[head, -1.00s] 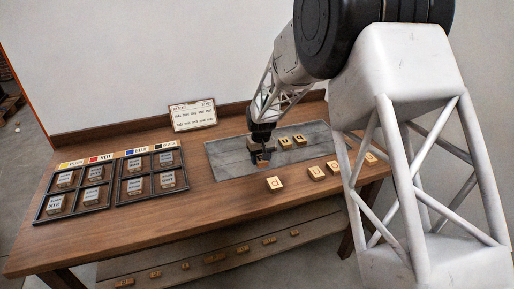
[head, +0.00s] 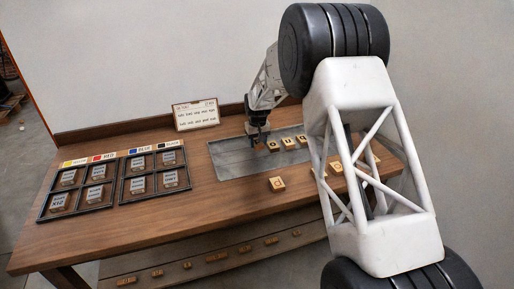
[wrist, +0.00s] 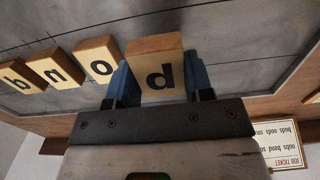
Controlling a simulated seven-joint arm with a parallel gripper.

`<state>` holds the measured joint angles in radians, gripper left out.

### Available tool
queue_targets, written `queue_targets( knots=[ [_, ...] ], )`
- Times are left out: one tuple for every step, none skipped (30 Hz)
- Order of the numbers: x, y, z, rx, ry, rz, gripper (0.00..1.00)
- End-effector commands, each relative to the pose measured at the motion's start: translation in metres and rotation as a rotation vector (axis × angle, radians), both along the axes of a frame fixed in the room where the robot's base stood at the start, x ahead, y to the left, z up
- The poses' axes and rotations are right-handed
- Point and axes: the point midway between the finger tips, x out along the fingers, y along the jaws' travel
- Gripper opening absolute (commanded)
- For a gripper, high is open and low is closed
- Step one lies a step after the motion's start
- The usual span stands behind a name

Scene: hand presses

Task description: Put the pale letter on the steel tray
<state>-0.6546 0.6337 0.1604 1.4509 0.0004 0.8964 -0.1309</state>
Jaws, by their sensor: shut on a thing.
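My gripper (head: 258,138) is over the left part of the steel tray (head: 228,168). In the wrist view its two blue fingers (wrist: 158,82) are shut on a pale wooden letter block (wrist: 160,77), whose dark letter looks like a d there. Three more pale letter blocks stand in a row on the tray: the nearest (head: 273,145), the middle (head: 288,143) and the far one (head: 303,140). They also show left of the held block in the wrist view. I cannot tell whether the held block touches the tray.
A loose letter block (head: 277,184) lies in front of the tray, with others partly behind my arm (head: 335,167). Black racks (head: 119,187) of labelled blocks stand at the left. A job ticket (head: 196,114) stands at the back. Several blocks lie on the lower shelf (head: 165,272).

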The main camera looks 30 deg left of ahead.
Motion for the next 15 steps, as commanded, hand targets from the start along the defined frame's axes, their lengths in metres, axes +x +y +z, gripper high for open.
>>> queue_targets(
  knots=[
    [0.0034,0.0025,-0.0007,0.0,0.0,0.0,0.24],
    [0.0048,0.0035,-0.0008,0.0,0.0,0.0,0.24],
    [0.0062,0.0047,-0.0012,0.0,0.0,0.0,0.24],
    [0.0071,0.0053,-0.0014,0.0,0.0,0.0,0.24],
    [0.0078,0.0058,-0.0016,0.0,0.0,0.0,0.24],
    [0.0084,0.0063,-0.0017,0.0,0.0,0.0,0.24],
    [0.0087,0.0064,-0.0017,0.0,0.0,0.0,0.24],
    [0.0088,0.0066,-0.0016,0.0,0.0,0.0,0.24],
    [0.0089,0.0066,-0.0015,0.0,0.0,0.0,0.24],
    [0.0089,0.0066,-0.0015,0.0,0.0,0.0,0.24],
    [0.0088,0.0066,-0.0014,0.0,0.0,0.0,0.24],
    [0.0088,0.0066,-0.0014,0.0,0.0,0.0,0.24],
    [0.0088,0.0066,-0.0014,0.0,0.0,0.0,0.24],
    [0.0088,0.0065,-0.0014,0.0,0.0,0.0,0.24],
    [0.0088,0.0065,-0.0013,0.0,0.0,0.0,0.24]
  ],
)
